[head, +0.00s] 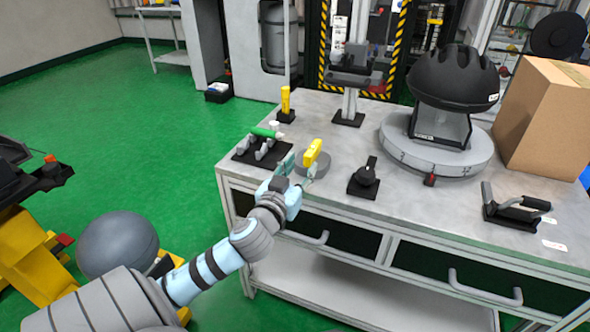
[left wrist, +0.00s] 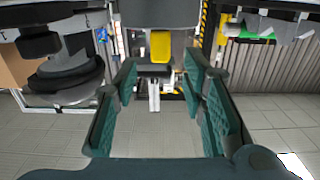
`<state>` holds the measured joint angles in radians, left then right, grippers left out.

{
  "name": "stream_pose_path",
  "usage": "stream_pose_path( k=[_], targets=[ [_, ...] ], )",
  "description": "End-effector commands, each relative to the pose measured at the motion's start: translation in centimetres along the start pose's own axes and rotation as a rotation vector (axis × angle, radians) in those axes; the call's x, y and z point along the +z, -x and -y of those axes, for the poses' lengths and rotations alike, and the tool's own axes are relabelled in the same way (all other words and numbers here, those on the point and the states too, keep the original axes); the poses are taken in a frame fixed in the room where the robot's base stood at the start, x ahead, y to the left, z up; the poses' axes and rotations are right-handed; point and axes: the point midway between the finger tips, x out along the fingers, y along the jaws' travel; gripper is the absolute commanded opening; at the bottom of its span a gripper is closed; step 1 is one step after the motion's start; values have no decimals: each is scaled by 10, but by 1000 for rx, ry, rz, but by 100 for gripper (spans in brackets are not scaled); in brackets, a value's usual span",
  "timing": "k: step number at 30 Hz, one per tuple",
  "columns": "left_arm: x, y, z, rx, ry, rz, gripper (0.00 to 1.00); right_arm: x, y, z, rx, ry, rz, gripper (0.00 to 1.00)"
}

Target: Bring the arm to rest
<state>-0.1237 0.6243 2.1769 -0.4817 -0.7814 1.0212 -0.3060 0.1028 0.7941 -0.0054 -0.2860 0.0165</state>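My left gripper (head: 298,170) is at the front left edge of the grey workbench (head: 330,135). Its arm reaches in from the lower left. In the left wrist view its two green-padded fingers (left wrist: 160,95) stand wide apart with nothing between them. A yellow block-like object (head: 313,152) on a round grey base (head: 321,165) stands just beyond the fingers. A yellow part also shows past the fingertips in the left wrist view (left wrist: 160,46). My right gripper is in neither view.
A black cradle (head: 262,150) holding a green-tipped tool (head: 266,133) is close left of the gripper.

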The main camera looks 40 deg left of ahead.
Motion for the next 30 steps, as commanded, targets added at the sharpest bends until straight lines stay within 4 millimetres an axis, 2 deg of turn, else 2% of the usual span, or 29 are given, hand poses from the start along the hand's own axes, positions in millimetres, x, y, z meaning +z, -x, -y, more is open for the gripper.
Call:
stream_pose_path(
  k=[3, 6, 23, 26, 29, 30],
  targets=[
    [0, 21, 0, 1, -3, 2, 38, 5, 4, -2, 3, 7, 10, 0],
    [0, 29, 0, -1, -1, 0, 38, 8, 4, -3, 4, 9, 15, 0],
    [4, 31, 1, -6, -2, 11, 38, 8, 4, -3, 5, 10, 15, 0],
    [32, 44, 3, -42, -21, 110, 38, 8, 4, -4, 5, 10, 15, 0],
    [89, 77, 5, -86, -78, 329, 38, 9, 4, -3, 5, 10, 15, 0],
    [114, 95, 4, -89, -107, 433, 38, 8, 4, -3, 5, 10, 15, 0]
  ],
)
